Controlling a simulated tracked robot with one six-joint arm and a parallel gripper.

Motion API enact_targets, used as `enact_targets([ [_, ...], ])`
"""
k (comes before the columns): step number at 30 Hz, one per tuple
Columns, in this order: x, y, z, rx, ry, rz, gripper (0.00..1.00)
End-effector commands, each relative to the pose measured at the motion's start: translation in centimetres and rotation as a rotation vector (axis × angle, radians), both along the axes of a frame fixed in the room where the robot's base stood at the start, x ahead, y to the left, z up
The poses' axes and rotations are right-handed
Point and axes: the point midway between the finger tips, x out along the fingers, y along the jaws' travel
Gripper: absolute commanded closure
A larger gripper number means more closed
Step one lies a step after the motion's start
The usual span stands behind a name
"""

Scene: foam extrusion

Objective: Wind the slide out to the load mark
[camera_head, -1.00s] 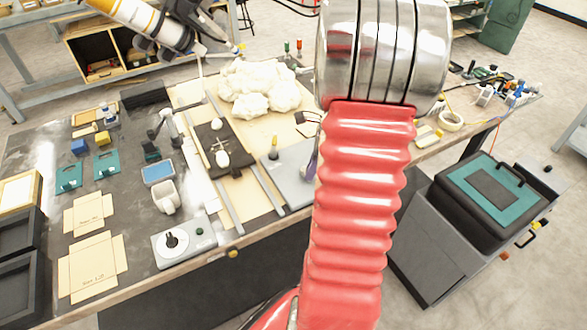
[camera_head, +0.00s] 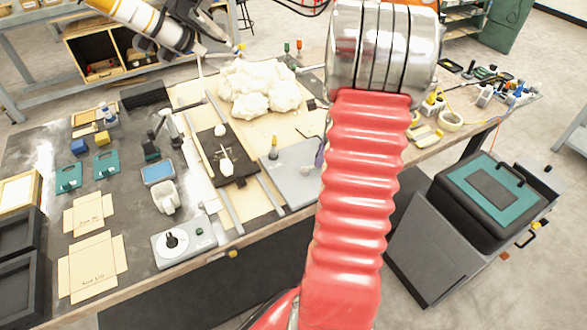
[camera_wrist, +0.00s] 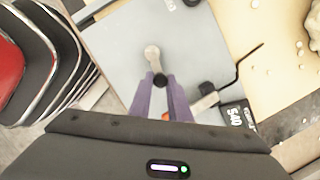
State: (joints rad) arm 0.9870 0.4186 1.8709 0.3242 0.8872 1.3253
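The slide is a dark plate (camera_head: 240,172) on two pale rails (camera_head: 268,196) at the middle of the bench, with small white pieces on it. A metal crank arm (camera_wrist: 152,54) with a black knob (camera_wrist: 160,81) stands on a grey plate (camera_wrist: 125,45); this plate also shows beside the rails in the head view (camera_head: 297,187). The two purple fingers of my gripper (camera_wrist: 161,82) close on either side of the black knob. In the head view my arm mostly hides the gripper and crank. I cannot make out the load mark.
A small dark counter (camera_wrist: 238,115) beside the crank appears to read 540. A white foam mass (camera_head: 258,88) lies behind the slide. A grey control box (camera_head: 184,243) is at the bench's front edge. A grey cabinet with a teal top (camera_head: 462,205) stands to the right.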

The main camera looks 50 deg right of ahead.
Motion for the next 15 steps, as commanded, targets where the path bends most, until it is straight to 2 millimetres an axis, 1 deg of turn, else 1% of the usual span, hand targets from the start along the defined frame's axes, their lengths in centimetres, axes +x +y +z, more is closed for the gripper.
enact_targets([
  [1, 0.02, -0.01, 0.06, -0.001, -0.001, 0.000, 0.80],
  [5, 0.00, 0.00, 0.05, -0.001, -0.001, 0.000, 0.71],
  [6, -0.01, 0.01, 0.04, 0.000, 0.000, 0.001, 0.70],
  [15, 0.01, 0.02, 0.13, 0.000, 0.000, 0.001, 0.70],
])
